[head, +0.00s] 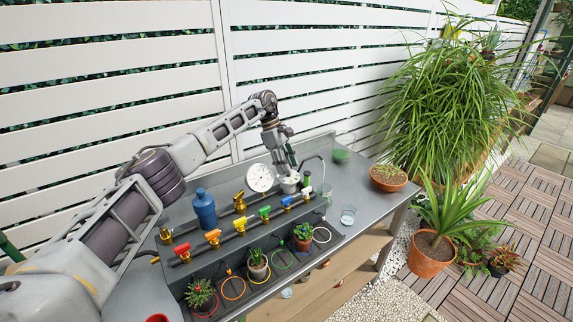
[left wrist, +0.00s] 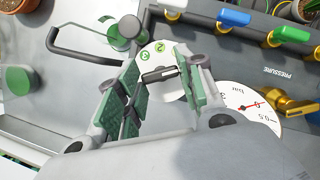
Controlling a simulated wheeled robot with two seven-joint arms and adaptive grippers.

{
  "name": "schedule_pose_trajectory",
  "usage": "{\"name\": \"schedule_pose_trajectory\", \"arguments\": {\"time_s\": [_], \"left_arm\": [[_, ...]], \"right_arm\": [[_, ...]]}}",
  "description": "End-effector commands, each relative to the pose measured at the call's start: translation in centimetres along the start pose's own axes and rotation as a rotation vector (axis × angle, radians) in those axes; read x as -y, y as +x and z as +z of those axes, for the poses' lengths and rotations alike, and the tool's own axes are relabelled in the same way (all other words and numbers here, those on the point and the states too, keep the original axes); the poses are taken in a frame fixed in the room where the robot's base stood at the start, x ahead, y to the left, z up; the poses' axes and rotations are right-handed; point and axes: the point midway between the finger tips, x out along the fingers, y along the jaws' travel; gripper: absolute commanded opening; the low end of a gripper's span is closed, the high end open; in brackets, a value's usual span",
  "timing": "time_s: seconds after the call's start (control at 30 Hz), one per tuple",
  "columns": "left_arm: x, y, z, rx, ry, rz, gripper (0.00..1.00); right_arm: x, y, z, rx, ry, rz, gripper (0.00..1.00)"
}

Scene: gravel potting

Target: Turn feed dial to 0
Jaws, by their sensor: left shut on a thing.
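The feed dial (head: 289,186) is a pale round dial on the grey bench, below my left gripper (head: 289,166) in the head view. In the left wrist view the feed dial (left wrist: 154,51) is a white disc with green digits, one a 2. My left gripper (left wrist: 157,72) reaches down over it, its green-padded fingers on either side of its middle. I cannot tell which number the dial points to. My right gripper is in neither view.
A pressure gauge (head: 260,178) stands just left of the dial. A pipe row with coloured valve handles (head: 264,212) runs in front. A blue bottle (head: 204,209) stands farther left. A glass with green contents (head: 342,151) and a terracotta bowl (head: 388,178) stand right.

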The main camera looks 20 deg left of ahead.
Motion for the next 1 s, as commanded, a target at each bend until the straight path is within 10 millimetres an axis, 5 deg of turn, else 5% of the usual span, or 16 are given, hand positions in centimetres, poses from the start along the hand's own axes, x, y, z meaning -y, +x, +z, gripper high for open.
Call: {"name": "schedule_pose_trajectory", "arguments": {"time_s": [0.17, 0.2, 0.37, 1.0], "left_arm": [[-0.1, -0.1, 0.0, -0.001, 0.001, 0.003, 0.14], [-0.1, -0.1, 0.0, -0.001, 0.001, 0.003, 0.4], [0.0, -0.1, 0.0, 0.0, 0.001, 0.003, 0.59], [-0.1, -1.9, 0.0, 0.0, 0.0, 0.003, 0.59]], "right_arm": [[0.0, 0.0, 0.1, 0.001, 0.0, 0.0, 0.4], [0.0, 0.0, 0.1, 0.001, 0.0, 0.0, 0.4], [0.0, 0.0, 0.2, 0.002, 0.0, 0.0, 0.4], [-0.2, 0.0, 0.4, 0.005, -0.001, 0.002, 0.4]]}}
